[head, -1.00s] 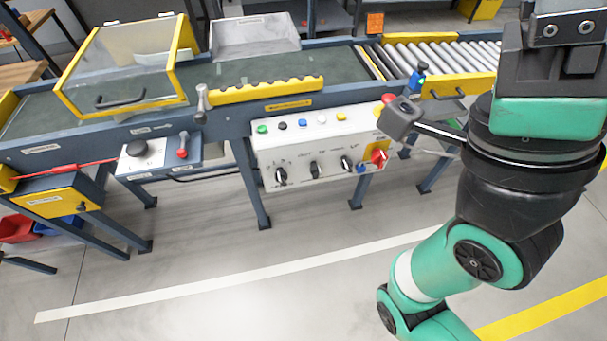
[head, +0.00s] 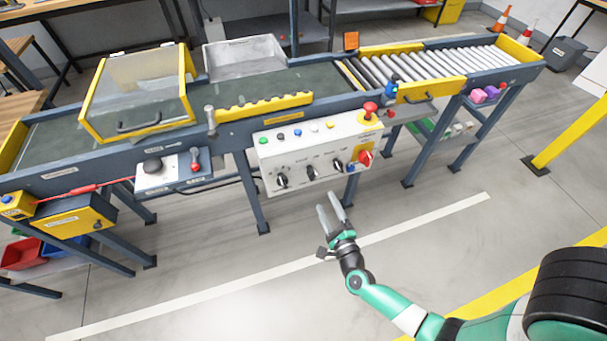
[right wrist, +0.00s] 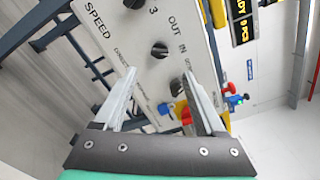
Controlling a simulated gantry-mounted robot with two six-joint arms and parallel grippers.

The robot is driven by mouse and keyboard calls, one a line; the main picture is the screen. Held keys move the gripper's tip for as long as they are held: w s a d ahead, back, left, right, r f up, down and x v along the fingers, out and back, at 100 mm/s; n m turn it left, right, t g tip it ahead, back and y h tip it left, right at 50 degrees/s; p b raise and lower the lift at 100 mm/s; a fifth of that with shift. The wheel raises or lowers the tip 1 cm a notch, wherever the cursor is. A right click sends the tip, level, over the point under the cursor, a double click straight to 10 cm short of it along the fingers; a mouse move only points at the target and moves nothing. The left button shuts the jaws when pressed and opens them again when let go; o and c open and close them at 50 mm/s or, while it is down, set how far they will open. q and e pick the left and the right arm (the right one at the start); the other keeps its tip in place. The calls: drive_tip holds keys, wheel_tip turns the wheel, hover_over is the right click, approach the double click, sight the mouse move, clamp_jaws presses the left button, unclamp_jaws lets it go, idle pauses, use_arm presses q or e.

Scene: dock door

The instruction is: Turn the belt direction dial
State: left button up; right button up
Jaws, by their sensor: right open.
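The belt direction dial (head: 312,172) is the black middle knob on the front of the white control panel (head: 262,162). In the right wrist view the dial (right wrist: 160,50) sits between the words OUT and IN, with its pointer line roughly sideways in the picture. My right gripper (head: 328,203) is open and empty, below and in front of the panel. Its two grey fingers (right wrist: 160,82) point toward the panel and appear apart from the dial. My left gripper is not in view.
A speed knob (head: 281,181) and a third black knob (head: 337,164) flank the dial. A red switch (head: 365,158) and a red mushroom button (head: 370,108) are at the panel's right. The conveyor (head: 330,85) stands behind. Floor in front is clear.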

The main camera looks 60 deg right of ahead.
sight(314, 179)
drive_tip(key=b+x, duration=0.3)
drive_tip(key=x, duration=0.8)
drive_tip(key=shift+w+b, duration=0.1)
drive_tip(key=shift+b, duration=0.2)
drive_tip(key=shift+w+d, duration=0.2)
drive_tip(key=shift+w, duration=0.05)
clamp_jaws()
